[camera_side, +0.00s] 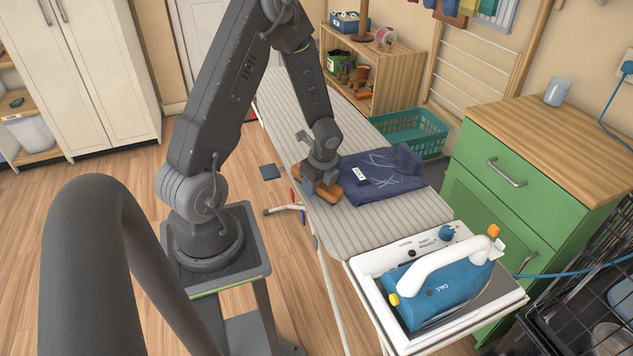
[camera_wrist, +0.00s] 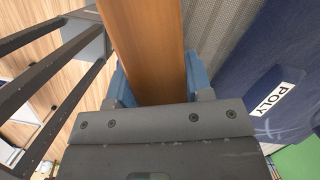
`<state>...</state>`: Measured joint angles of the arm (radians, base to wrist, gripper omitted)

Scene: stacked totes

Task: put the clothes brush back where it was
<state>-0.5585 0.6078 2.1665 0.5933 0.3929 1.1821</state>
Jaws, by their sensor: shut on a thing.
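The clothes brush (camera_side: 330,193) has an orange-brown wooden body. In the side view it is at my gripper (camera_side: 316,184), over the ironing board (camera_side: 400,215) just left of the folded dark blue garment. In the wrist view the brush's wooden back (camera_wrist: 143,50) runs away from my gripper (camera_wrist: 152,88), between its blue finger pads. My gripper is shut on the brush. The bristles are hidden, and I cannot tell whether the brush touches the board.
The blue garment (camera_side: 378,175) with a white POLY label lies beside the brush. A blue and white iron (camera_side: 440,285) sits on a tray (camera_side: 512,300) at the board's near end. A green cabinet (camera_side: 500,215) and a teal basket (camera_side: 412,132) stand to the right.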

